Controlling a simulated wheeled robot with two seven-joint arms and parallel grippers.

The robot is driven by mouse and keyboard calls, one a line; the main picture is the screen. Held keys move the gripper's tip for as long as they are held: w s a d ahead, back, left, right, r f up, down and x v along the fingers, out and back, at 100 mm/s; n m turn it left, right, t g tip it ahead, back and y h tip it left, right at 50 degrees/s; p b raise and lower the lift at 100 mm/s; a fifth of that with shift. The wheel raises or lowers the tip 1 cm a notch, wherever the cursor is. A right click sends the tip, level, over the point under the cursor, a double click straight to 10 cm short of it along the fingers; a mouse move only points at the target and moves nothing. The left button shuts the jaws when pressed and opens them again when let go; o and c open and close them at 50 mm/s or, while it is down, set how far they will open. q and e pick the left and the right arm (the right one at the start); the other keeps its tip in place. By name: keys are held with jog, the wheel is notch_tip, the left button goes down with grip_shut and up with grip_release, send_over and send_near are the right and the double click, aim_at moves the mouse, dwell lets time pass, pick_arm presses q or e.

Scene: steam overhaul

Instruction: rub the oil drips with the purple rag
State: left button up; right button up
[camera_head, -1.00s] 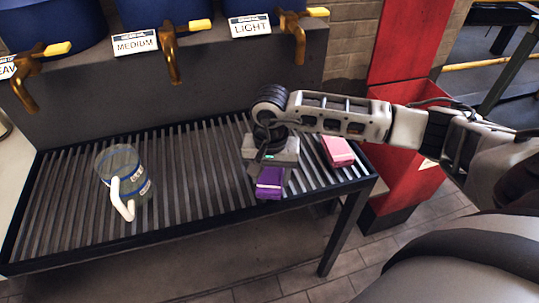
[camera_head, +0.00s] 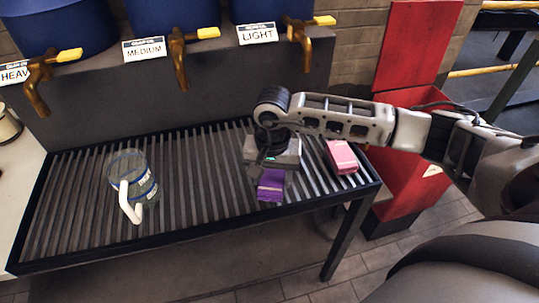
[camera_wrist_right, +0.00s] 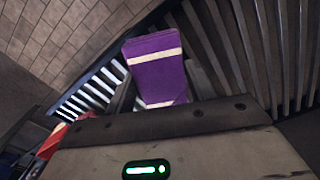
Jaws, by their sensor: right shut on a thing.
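The purple rag (camera_head: 270,186) is a folded block with pale bands, held at the front right of the slatted rack. It also shows in the right wrist view (camera_wrist_right: 158,75). My right gripper (camera_head: 272,172) is shut on it, pointing down over the slats. I cannot tell whether the rag touches the slats. In the right wrist view the gripper body (camera_wrist_right: 160,150) fills the lower part, with the rag between the fingers. No oil drips can be made out on the slats. My left gripper is not in view.
A clear jug (camera_head: 132,182) with a white handle stands on the rack's left (camera_head: 70,200). A pink folded cloth (camera_head: 342,156) lies right of my gripper. Brass taps (camera_head: 180,65) hang from blue drums behind. A red bin (camera_head: 400,175) stands at right. The rack's middle is clear.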

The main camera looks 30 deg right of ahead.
jog(key=shift+r+p, duration=1.45)
jog(key=shift+r, duration=1.4)
